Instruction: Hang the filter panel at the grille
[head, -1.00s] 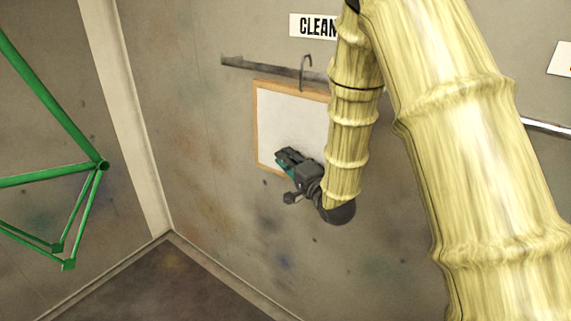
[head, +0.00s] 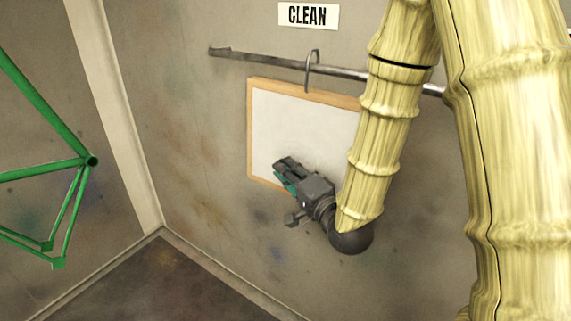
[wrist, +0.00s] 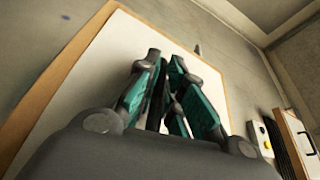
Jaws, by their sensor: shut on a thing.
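The filter panel (head: 300,128) is a white sheet in a light wooden frame, with a grey hook (head: 314,60) on its top edge. It hangs upright close to the wall below the dark rail (head: 260,60). The hook's bend shows above the rail; I cannot tell whether it rests on it. My gripper (head: 285,168) is at the panel's lower front, shut on a part hidden by its fingers. In the wrist view the teal-padded fingers (wrist: 163,65) are close together before the panel's white face (wrist: 95,75). No clear grille shows in the head view.
A CLEAN sign (head: 308,15) is on the wall above the rail. A green bicycle frame (head: 60,170) hangs at the left, apart from the panel. The floor corner (head: 160,265) is clear.

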